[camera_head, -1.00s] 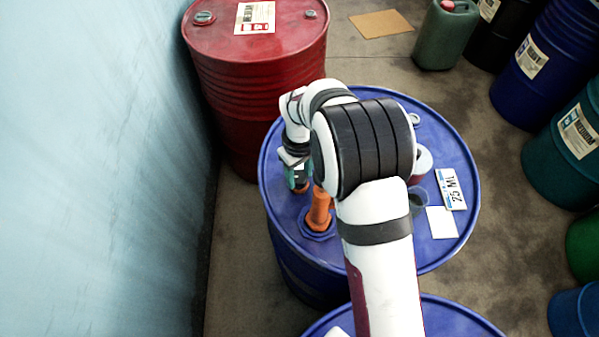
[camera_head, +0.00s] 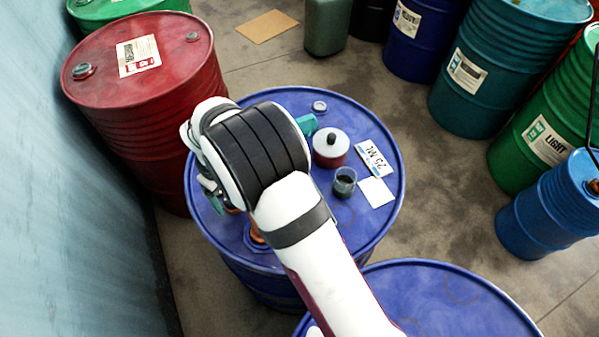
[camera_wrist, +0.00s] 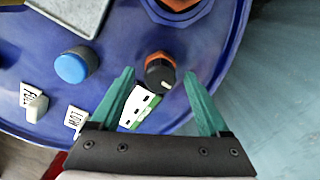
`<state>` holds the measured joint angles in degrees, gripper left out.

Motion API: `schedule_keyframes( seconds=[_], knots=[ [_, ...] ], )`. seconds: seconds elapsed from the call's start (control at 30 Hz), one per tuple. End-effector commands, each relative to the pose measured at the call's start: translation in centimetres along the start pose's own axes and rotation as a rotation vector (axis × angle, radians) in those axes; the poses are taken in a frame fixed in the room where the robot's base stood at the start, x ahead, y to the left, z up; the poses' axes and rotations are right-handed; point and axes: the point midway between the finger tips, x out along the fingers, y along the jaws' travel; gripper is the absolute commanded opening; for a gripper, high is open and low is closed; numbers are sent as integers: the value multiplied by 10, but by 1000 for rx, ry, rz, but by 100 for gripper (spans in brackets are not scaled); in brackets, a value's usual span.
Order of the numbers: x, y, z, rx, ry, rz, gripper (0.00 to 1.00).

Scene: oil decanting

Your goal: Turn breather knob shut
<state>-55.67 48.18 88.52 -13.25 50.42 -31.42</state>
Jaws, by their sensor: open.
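The breather knob (camera_wrist: 160,72) is a round black knob with a white pointer mark on an orange base, on the blue drum top (camera_wrist: 235,20) in the wrist view. The mark points to the lower right. My gripper (camera_wrist: 159,75) is open, with one green finger on each side of the knob and visible gaps. I cannot tell how deep the fingers reach. A green-and-white label (camera_wrist: 139,107) lies beside the knob, partly behind the gripper. In the head view my arm hides the knob and most of the gripper.
An orange fitting (camera_wrist: 178,6) stands beyond the knob. A blue button (camera_wrist: 75,66) and a white toggle (camera_wrist: 37,108) are to the left. A white-topped red can (camera_head: 330,148) and dark cup (camera_head: 345,182) stand on the blue drum. A red drum (camera_head: 150,95) stands close by.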

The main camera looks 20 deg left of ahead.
Motion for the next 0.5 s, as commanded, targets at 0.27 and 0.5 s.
schedule_keyframes(
  seconds=[0.27, 0.5],
  knots=[
    [0, 0, 0, 656, 0, 0, 79],
    [0, -1, 0, 1288, 0, 0, 79]
  ],
)
